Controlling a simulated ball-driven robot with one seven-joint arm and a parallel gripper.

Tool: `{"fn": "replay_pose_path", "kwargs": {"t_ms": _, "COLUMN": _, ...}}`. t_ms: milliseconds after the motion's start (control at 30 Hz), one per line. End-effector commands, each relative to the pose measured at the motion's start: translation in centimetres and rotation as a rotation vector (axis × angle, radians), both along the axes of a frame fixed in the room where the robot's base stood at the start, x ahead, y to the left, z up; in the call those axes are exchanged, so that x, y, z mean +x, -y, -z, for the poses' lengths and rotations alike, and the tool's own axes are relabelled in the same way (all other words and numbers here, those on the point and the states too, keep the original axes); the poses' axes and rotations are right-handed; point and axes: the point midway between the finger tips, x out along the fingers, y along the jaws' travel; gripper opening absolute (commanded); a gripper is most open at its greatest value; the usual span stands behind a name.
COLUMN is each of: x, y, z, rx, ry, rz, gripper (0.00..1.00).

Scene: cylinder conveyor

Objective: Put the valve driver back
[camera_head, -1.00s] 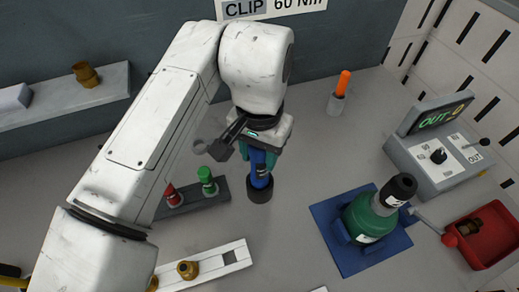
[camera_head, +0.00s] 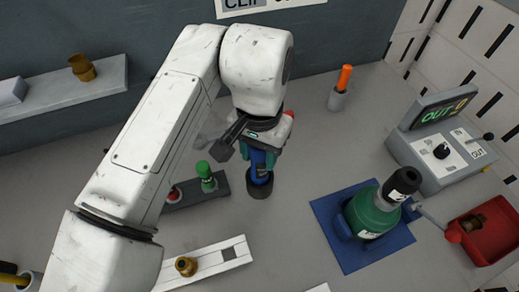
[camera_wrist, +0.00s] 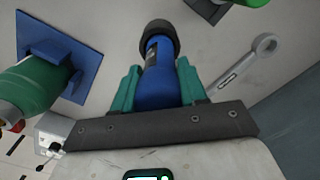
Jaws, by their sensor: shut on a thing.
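My gripper (camera_head: 262,162) is shut on a blue driver with a black end, the valve driver (camera_head: 259,184). In the wrist view, the green fingers of my gripper (camera_wrist: 158,85) stand on both sides of the blue driver body (camera_wrist: 157,75), and its black end (camera_wrist: 159,36) points away from me. The driver is roughly upright with its black end downward, just right of a dark rack (camera_head: 206,195). I cannot tell if the black end touches the table. The rack holds a green-topped tool (camera_head: 205,175) and a red one (camera_head: 174,192), partly behind my arm.
A green bottle-shaped cylinder (camera_head: 368,214) stands on a blue mat (camera_head: 325,218) at right. A white slotted rail (camera_head: 213,260) lies in front. A wrench (camera_wrist: 245,63) shows in the wrist view.

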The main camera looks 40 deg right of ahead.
Motion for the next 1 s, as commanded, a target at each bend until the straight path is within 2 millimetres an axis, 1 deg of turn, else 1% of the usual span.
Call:
{"fn": "replay_pose_path", "kwargs": {"t_ms": 433, "x": 0.0, "y": 0.01, "z": 0.92, "rx": -0.001, "ry": 0.0, "rz": 0.0, "gripper": 0.0}}
{"fn": "replay_pose_path", "kwargs": {"t_ms": 467, "x": 0.0, "y": 0.01, "z": 0.91, "rx": -0.001, "ry": 0.0, "rz": 0.0, "gripper": 0.43}}
{"fn": "replay_pose_path", "kwargs": {"t_ms": 767, "x": 0.0, "y": 0.01, "z": 0.88, "rx": -0.001, "ry": 0.0, "rz": 0.0, "gripper": 0.72}}
{"fn": "replay_pose_path", "kwargs": {"t_ms": 1000, "x": -0.02, "y": 0.01, "z": 0.95, "rx": 0.0, "ry": -0.001, "rz": 0.0, "gripper": 0.72}}
